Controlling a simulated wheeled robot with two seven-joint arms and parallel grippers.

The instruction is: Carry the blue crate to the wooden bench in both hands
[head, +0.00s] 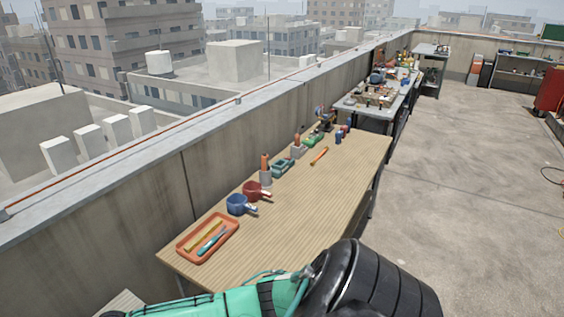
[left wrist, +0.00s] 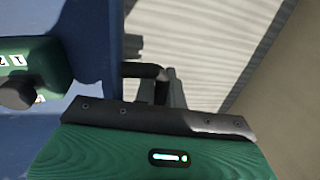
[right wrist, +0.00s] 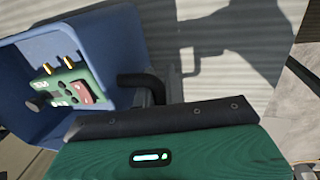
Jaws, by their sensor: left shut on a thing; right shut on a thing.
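The blue crate shows in the right wrist view (right wrist: 112,40) as an open box, and part of its wall fills the left of the left wrist view (left wrist: 95,75). A green device with a red patch (right wrist: 72,90) lies inside it. My left gripper (left wrist: 168,90) is shut on a dark handle at one side of the crate. My right gripper (right wrist: 150,92) is shut on a similar handle. The wooden bench (head: 325,190) runs along the parapet in the head view. The crate and both grippers are outside the head view.
An orange tray (head: 184,246) holds a yellow and a blue item at the bench's near end. A blue mug (head: 237,204), a red mug (head: 253,190) and small tools line the wall side. The bench's front strip is bare. Open concrete floor (head: 470,200) lies right.

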